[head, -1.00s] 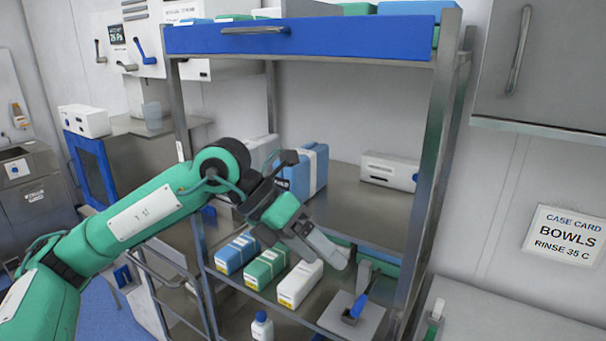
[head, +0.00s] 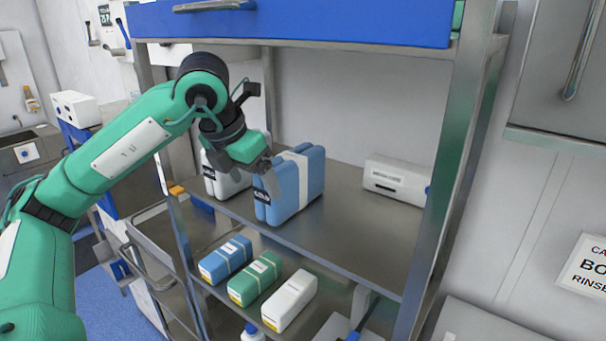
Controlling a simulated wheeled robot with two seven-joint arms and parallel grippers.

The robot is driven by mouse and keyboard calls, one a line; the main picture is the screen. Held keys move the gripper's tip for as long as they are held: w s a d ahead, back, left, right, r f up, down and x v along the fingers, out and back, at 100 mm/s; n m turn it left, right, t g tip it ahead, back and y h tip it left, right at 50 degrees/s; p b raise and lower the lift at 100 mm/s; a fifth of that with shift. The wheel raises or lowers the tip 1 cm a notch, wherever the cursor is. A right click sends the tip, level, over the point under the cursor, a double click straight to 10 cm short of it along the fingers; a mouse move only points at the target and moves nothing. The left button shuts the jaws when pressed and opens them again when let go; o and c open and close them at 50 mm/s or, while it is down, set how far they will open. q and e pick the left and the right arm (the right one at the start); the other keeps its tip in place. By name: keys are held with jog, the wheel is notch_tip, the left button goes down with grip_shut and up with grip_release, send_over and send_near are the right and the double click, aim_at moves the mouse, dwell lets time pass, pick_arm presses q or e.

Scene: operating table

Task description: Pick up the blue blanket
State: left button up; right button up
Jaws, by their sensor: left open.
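The blue blanket (head: 312,178) is a folded blue bundle with a white band and a dark label. It stands upright on the upper shelf (head: 352,235) of the metal rack. My left gripper (head: 268,176) is open at the blanket's left front side, and its fingers overlap the blanket's edge in the picture. I cannot tell whether they touch it. My right gripper is not in view.
A white bundle (head: 222,178) stands just left of the blanket, and a white box (head: 397,180) lies at the back right. Blue (head: 226,260), green (head: 255,279) and white (head: 290,301) packs lie on the lower shelf. A blue drawer (head: 300,22) hangs above.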

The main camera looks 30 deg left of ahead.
aim_at(291, 156)
pick_arm(q)
jog(key=w, duration=0.1)
jog(key=w+p, duration=0.1)
jog(key=w, duration=0.1)
jog(key=w+p, duration=0.1)
jog(key=w, duration=0.1)
jog(key=shift+w+d+r, duration=0.2)
jog(key=shift+w+d, duration=0.05)
jog(key=shift+d, duration=0.05)
jog(key=shift+w+p, duration=0.3)
jog(key=shift+w, duration=0.05)
jog(key=w+p, duration=0.1)
jog(key=w, duration=0.1)
jog(key=w+p, duration=0.1)
jog(key=shift+w+d+r, duration=0.15)
jog(key=shift+w+r, duration=0.05)
jog(key=shift+w, duration=0.15)
jog(key=shift+w+f+p, duration=0.55)
jog(key=shift+w, duration=0.15)
jog(key=shift+w+f, duration=0.1)
jog(key=shift+f, duration=0.15)
jog(key=shift+s, duration=0.2)
jog(key=shift+w, duration=0.1)
jog(key=c, duration=1.3)
jog(key=shift+o, duration=0.2)
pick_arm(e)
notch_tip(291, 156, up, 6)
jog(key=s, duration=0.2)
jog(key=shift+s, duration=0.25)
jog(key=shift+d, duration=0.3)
